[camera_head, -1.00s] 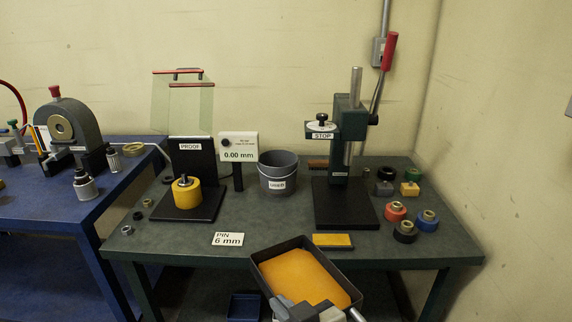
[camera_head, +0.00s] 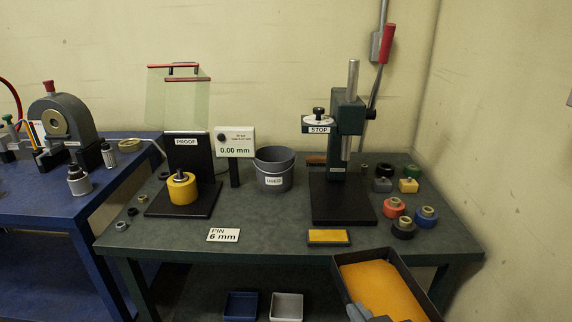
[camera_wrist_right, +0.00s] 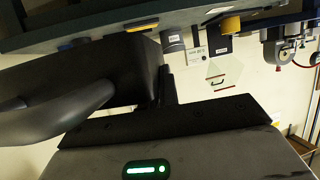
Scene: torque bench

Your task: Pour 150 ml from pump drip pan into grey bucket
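The pump drip pan (camera_head: 336,282) is a dark rectangular pan holding a broad orange-yellow liquid. It is in the air before the bench's front right edge, its liquid surface within the rim. My right gripper (camera_head: 364,314) is shut on the pan at its near side, partly cut off by the bottom edge. In the right wrist view the pan's dark wall (camera_wrist_right: 110,78) fills the left; its contents are hidden there. The grey bucket (camera_head: 273,180), labelled USED, stands upright on the bench, left of the press, apart from the pan. Its inside bottom is hidden. My left gripper is out of view.
The dark green press (camera_head: 342,200) with a red-handled lever stands right of the bucket. A gauge reading 0.00 mm (camera_head: 235,142) and the proof stand (camera_head: 188,155) are left. A yellow block (camera_head: 328,236) lies at the bench's front edge. Several colored rollers (camera_head: 396,207) sit right.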

